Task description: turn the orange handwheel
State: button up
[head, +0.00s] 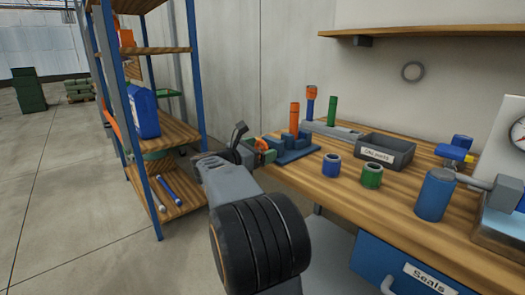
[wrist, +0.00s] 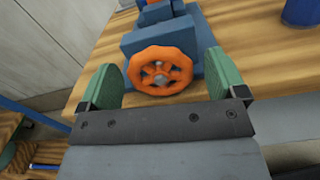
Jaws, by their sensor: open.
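The orange handwheel (wrist: 160,70) faces me in the wrist view, on the front of a blue vise-like body (wrist: 158,38) at the bench's edge. In the head view the handwheel (head: 262,145) is partly hidden by my gripper, and the blue body (head: 292,148) sits on the wooden bench. My gripper (wrist: 168,82) is open, with one green finger on each side of the wheel.
A shelf rack with a blue jug (head: 144,113) stands left of my arm. Open floor (head: 60,190) lies farther left.

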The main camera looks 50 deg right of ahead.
jog(key=shift+s+d, duration=0.1)
jog(key=shift+d, duration=0.5)
